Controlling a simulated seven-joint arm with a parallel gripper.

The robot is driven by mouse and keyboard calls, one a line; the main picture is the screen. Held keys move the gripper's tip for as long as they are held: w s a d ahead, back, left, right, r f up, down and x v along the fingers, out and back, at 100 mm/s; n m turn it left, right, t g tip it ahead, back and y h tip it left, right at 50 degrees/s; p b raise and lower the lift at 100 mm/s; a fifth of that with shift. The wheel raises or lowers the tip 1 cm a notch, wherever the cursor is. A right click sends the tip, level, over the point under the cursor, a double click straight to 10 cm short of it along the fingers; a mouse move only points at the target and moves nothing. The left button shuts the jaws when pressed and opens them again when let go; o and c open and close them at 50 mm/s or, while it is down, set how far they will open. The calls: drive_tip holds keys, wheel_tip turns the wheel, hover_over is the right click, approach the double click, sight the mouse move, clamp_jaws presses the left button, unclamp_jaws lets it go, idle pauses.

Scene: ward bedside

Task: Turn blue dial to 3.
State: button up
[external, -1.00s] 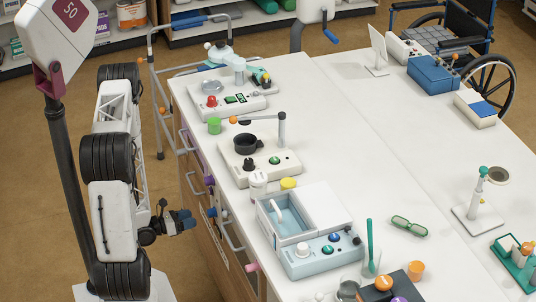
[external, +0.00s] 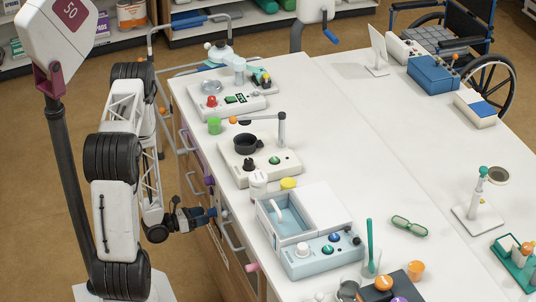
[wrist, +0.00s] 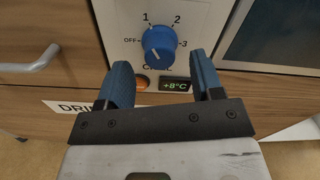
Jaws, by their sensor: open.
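The blue dial (wrist: 158,45) sits on a light panel in the wrist view, with OFF at its left and 1, 2 and 3 marked around it. A small pale mark shows on its lower face; I cannot tell for sure which setting it points to. My gripper (wrist: 160,68) is open, with one blue finger low on each side of the dial and a gap on both sides. Nothing is between the fingers. In the external view my gripper (external: 214,214) is at the drawer front of the counter, and its fingers largely hide the dial.
Below the dial are an orange button (wrist: 139,83) and a green +8°C display (wrist: 175,85). A drawer handle (wrist: 30,61) is at the left and a dark panel (wrist: 275,35) at the right. The white counter top (external: 350,130) above holds several devices.

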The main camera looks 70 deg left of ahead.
sight(212, 212)
drive_tip(key=shift+w, duration=1.5)
drive_tip(key=c, duration=0.9)
